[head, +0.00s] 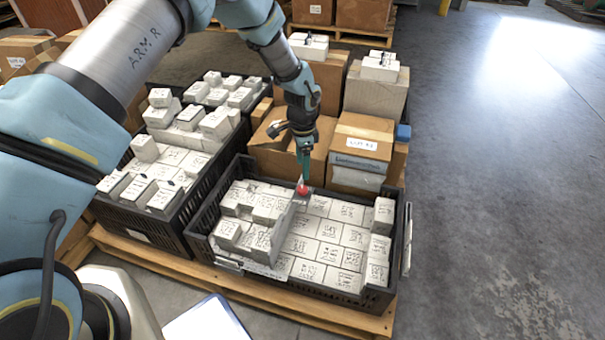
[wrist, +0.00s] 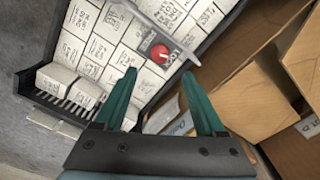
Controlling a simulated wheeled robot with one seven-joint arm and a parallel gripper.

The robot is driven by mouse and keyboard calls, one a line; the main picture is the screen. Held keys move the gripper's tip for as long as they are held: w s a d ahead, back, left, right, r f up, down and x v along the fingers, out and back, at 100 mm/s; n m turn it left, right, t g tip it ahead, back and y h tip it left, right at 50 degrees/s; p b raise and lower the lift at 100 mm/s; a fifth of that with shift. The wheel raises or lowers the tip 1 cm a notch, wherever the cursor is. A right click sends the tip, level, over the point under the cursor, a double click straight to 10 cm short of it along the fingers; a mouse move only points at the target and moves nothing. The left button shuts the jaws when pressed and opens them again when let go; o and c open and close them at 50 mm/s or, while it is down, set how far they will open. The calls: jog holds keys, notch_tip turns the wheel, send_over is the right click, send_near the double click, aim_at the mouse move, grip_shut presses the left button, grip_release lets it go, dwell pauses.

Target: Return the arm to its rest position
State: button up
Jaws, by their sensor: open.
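My arm reaches from the left over the pallet, and my gripper (head: 303,158) points down at the back edge of the front black crate (head: 203,222). In the wrist view the two green fingers of my gripper (wrist: 158,92) stand wide apart with nothing between them. A red round knob (head: 302,190) on a dark base sits just below the fingertips, among white labelled blocks (head: 305,246) in the crate. The red knob also shows beyond the fingertips in the wrist view (wrist: 159,54), apart from them.
A second black crate (head: 166,235) of white blocks stands to the left. Cardboard boxes (head: 361,140) stand close behind the front crate, beside my gripper. All rest on a wooden pallet (head: 262,292). Open concrete floor (head: 490,180) lies to the right.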

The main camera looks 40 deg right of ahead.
jog(key=shift+r, duration=0.7)
jog(key=w+a+r+n, duration=0.5)
jog(key=w+a+r, duration=0.25)
jog(key=a, duration=0.45)
jog(key=w+a+r+n, duration=0.55)
jog(key=a+r, duration=0.35)
jog(key=a, duration=0.3)
jog(key=s+a+r+n+t, duration=0.1)
jog(key=s+a+r+n, duration=0.25)
jog(key=a, duration=0.55)
jog(key=s+a+r+n+p, duration=0.1)
jog(key=s+a+r+n, duration=0.25)
jog(key=a, duration=0.45)
jog(key=s+a+r+n+t, duration=0.1)
jog(key=s+a+r+n, duration=0.15)
jog(key=a+n, duration=0.45)
notch_tip(320, 180, up, 24)
jog(key=a+m+p, duration=0.1)
jog(key=m+p, duration=0.1)
jog(key=p, duration=2.1)
jog(key=shift+w+a+p, duration=0.2)
jog(key=shift+a+p, duration=0.05)
jog(key=shift+p, duration=0.05)
jog(key=shift+m, duration=0.25)
